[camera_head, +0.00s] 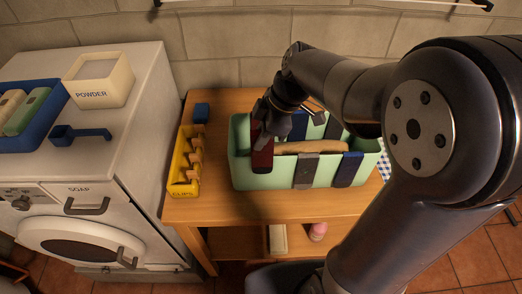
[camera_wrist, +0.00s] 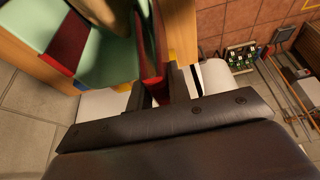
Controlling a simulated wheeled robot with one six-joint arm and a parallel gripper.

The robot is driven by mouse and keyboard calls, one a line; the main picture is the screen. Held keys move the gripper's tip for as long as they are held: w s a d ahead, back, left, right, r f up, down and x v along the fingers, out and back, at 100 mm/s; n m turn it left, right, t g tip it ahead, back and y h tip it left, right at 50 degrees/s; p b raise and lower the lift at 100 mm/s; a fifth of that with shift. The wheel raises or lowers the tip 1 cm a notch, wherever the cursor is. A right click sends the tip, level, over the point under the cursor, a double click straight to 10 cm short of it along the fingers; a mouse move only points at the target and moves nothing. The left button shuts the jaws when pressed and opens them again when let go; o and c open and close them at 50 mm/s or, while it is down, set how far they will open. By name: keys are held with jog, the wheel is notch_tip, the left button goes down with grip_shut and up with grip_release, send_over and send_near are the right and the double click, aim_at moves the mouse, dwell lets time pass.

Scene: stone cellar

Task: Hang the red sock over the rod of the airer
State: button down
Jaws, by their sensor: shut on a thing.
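The red sock (camera_head: 262,160) is at the left end of the mint-green basket (camera_head: 270,181), its dark red length hanging down over the front rim. My gripper (camera_head: 266,128) is at its upper part and shut on it. In the wrist view the red sock (camera_wrist: 150,50) runs up from between my fingers (camera_wrist: 157,88), beside the basket (camera_wrist: 115,50). A pale rod (camera_head: 320,4) with dark end brackets crosses the top edge of the head view; it may be the airer's rod, mostly cut off.
Grey (camera_head: 306,171) and navy (camera_head: 348,169) socks hang over the basket's front rim. A yellow clip box (camera_head: 183,185) and a small blue block (camera_head: 201,113) are left on the wooden table (camera_head: 225,208). A white washer (camera_head: 135,165) stands further left.

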notch_tip(320, 180, up, 26)
jog(key=p, duration=0.5)
jog(key=shift+f, duration=0.15)
dwell(0.4)
